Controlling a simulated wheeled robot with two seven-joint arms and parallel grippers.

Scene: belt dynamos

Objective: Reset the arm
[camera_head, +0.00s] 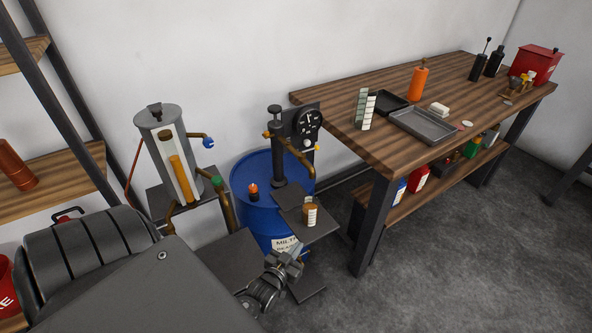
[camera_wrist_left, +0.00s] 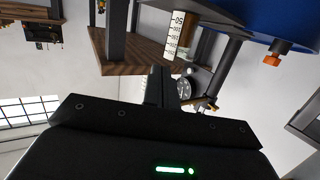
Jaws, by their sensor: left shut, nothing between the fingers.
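My left gripper (camera_head: 291,258) is in front of the blue barrel in the head view, below the small platform. It is shut and empty; its closed fingers also show in the left wrist view (camera_wrist_left: 168,86). My dark arm fills the lower left of the head view. A small graduated jar with brown liquid (camera_head: 310,213) stands on the platform (camera_head: 325,228), just above and beyond the gripper, apart from it. The jar shows near the fingers in the left wrist view (camera_wrist_left: 176,36). My right gripper is not in view.
The blue barrel (camera_head: 240,212) carries a pump with a gauge (camera_head: 307,122). A grey cylinder dispenser (camera_head: 158,125) stands left of it. A wooden workbench (camera_head: 375,150) at right holds trays, bottles and a red box (camera_head: 537,62). The floor before the bench is clear.

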